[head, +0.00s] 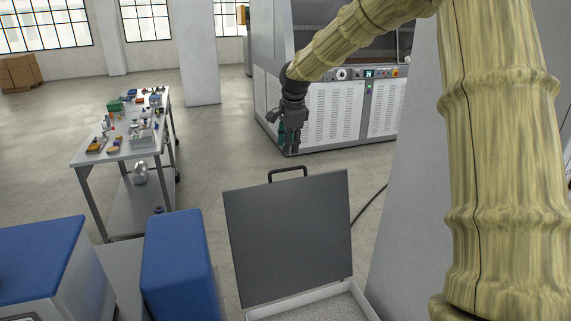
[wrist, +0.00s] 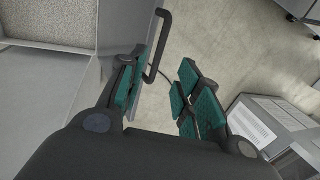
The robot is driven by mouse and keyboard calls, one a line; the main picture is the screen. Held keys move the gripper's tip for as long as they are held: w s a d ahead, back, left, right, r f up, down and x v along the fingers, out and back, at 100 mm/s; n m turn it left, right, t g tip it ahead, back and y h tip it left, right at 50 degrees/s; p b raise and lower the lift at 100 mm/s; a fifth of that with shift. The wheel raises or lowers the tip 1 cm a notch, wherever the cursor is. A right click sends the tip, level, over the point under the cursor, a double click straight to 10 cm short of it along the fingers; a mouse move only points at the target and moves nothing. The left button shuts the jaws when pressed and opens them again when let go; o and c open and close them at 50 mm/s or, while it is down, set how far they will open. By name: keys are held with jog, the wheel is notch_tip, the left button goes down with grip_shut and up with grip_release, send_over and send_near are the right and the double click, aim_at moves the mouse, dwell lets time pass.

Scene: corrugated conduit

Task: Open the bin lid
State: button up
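The bin's dark grey lid (head: 290,240) stands raised, close to upright, in the head view. A black handle (head: 287,171) is on its top edge. The white-rimmed bin (head: 340,292) below it is uncovered and shows a pale speckled inside. My gripper (head: 290,147) hangs fingers down beyond the lid, above the handle in the picture. In the wrist view my gripper (wrist: 164,75) has its teal-padded fingers apart with nothing between the pads. The handle (wrist: 164,40) shows close to the left finger; whether they touch I cannot tell. The fingers cover part of the lid.
A blue-topped box (head: 180,255) stands left of the bin, with another blue-topped unit (head: 40,262) farther left. A cluttered worktable (head: 137,157) is at the left. A large machine (head: 335,115) stands behind my gripper. Open floor (head: 225,155) lies between them.

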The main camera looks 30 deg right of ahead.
aim_at(285, 170)
jog(key=p+x, duration=0.4)
jog(key=x, duration=0.5)
jog(key=shift+w+f, duration=0.1)
jog(key=shift+f, duration=0.2)
grip_shut()
